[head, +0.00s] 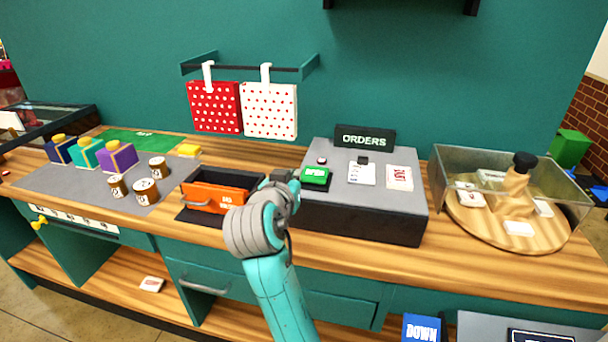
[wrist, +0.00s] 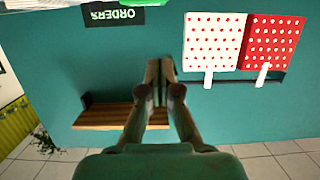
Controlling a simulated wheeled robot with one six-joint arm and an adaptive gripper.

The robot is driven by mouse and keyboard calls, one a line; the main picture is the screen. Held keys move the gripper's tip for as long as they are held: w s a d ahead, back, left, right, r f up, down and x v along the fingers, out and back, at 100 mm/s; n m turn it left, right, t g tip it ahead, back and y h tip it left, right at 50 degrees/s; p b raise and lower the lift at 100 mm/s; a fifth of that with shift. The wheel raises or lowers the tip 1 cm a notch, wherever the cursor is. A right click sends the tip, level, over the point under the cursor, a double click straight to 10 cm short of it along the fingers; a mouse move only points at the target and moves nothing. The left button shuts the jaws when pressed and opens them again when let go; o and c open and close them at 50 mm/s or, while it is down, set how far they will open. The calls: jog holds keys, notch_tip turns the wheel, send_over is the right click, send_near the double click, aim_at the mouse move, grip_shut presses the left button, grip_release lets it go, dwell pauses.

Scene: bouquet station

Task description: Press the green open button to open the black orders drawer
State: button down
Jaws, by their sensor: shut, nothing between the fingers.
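The green open button (head: 315,174) sits on a black base at the left of the grey-topped orders unit. The unit's black front (head: 350,223) looks flush, with no drawer sticking out. The ORDERS sign (head: 364,138) stands at its back edge and shows upside down in the wrist view (wrist: 114,14). My gripper (head: 286,178) is just left of the button in the head view, partly hidden by my own wrist; whether it touches the button cannot be told. In the wrist view its fingers (wrist: 160,72) are together and empty.
A black bin with an orange front (head: 217,198) stands left of my arm. White cards lie on the unit, such as one card (head: 399,178). A clear-walled case (head: 465,160) stands at right. Labelled jars (head: 146,191) stand on a grey mat (head: 85,183) at left.

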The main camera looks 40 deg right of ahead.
jog(key=shift+d+r, duration=0.15)
jog(key=shift+r, duration=0.4)
send_over(304, 187)
jog(key=f, duration=0.2)
jog(key=shift+w+d+f, duration=0.1)
jog(key=shift+d+f, duration=0.1)
jog(key=shift+f, duration=0.15)
jog(key=f, duration=0.2)
jog(key=shift+a+f, duration=0.2)
jog(key=shift+f, duration=0.75)
